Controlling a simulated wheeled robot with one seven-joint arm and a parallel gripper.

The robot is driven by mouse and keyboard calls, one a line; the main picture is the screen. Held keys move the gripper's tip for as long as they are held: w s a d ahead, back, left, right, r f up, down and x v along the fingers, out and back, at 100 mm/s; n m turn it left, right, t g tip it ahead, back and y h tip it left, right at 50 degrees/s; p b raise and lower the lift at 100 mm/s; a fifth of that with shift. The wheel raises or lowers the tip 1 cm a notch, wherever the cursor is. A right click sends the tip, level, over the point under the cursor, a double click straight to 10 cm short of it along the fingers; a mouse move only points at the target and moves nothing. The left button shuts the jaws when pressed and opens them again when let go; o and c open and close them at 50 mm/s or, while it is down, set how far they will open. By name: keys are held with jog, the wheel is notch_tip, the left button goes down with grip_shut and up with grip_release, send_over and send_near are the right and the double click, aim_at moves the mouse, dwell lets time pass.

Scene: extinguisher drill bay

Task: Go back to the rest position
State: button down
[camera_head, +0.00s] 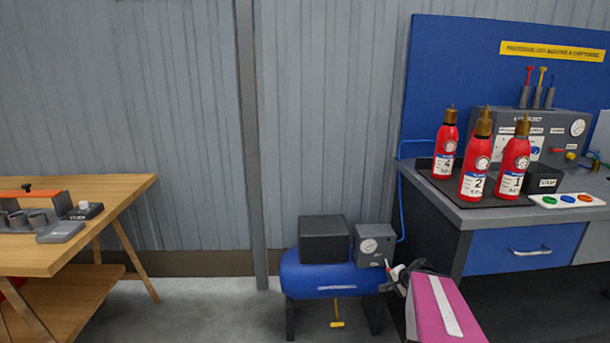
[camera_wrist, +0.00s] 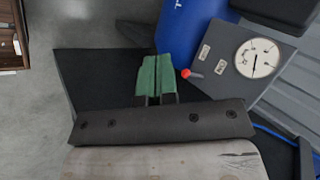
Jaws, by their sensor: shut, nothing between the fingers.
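My gripper (camera_wrist: 155,62) shows in the wrist view with its two green fingers side by side and touching. Nothing is held between them. In that view the fingers point toward the blue compressor tank (camera_wrist: 188,28), just left of the grey gauge box (camera_wrist: 225,68); I cannot tell how far apart they are.
Red extinguishers (camera_head: 443,158) numbered 4, 2 and 1 stand on a dark mat on the right workbench (camera_head: 480,215). A wooden table (camera_head: 120,195) with grey parts stands at the left. Floor between table and compressor is clear. A blue hose (camera_head: 401,190) runs from the compressor.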

jog(key=s+a+n+g+h, duration=0.2)
jog(key=a+n+g, duration=0.1)
jog(key=a+n, duration=0.2)
jog(key=s+a+r+n+g+h, duration=0.1)
jog(key=s+a+n+g+h, duration=0.1)
jog(key=a+n, duration=0.4)
jog(key=shift+s+a+r+g, duration=0.15)
jog(key=shift+s+a+g, duration=0.3)
jog(key=shift+a+g, duration=0.55)
